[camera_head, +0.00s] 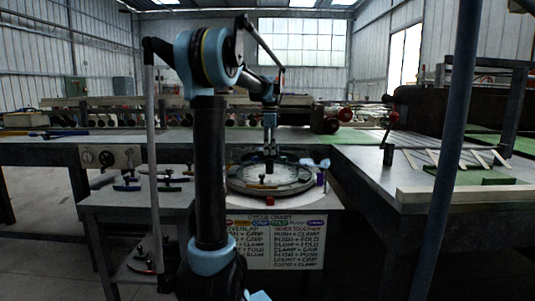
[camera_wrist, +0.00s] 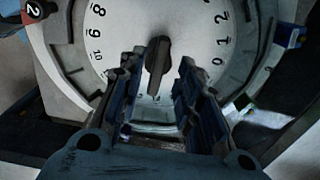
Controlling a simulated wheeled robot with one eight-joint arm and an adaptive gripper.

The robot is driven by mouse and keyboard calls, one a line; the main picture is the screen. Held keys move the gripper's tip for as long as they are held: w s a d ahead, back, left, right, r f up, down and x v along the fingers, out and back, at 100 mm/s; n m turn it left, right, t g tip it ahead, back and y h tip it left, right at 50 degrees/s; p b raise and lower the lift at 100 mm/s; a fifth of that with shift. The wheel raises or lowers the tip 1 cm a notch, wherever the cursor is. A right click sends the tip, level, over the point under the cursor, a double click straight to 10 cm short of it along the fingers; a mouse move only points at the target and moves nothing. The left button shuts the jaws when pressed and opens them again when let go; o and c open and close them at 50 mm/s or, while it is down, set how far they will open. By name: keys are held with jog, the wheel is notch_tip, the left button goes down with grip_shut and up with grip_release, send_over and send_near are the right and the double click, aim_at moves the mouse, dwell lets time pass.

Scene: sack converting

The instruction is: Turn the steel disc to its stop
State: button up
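The steel disc (camera_head: 238,184) lies flat on a round pale base on the middle table in the head view. In the wrist view its pale face (camera_wrist: 112,28) carries black numbers and tick marks inside a grey ring. A dark upright knob or handle (camera_wrist: 157,62) stands on the face. My gripper (camera_head: 269,167) points down over the disc. In the wrist view my gripper (camera_wrist: 160,72) is open, its two dark blue ridged fingers on either side of the knob, with visible gaps. Whether the fingertips reach knob height is hard to tell. The fingers hide the lower face.
A printed cycle chart (camera_head: 274,241) hangs below the disc. Dark-handled tools (camera_head: 127,187) lie on the left side table. The right table holds a pale bar (camera_head: 465,193). A pole (camera_head: 448,150) crosses the right foreground.

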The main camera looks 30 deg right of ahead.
jog(key=shift+f, duration=0.8)
grip_shut()
jog(key=shift+a, duration=0.1)
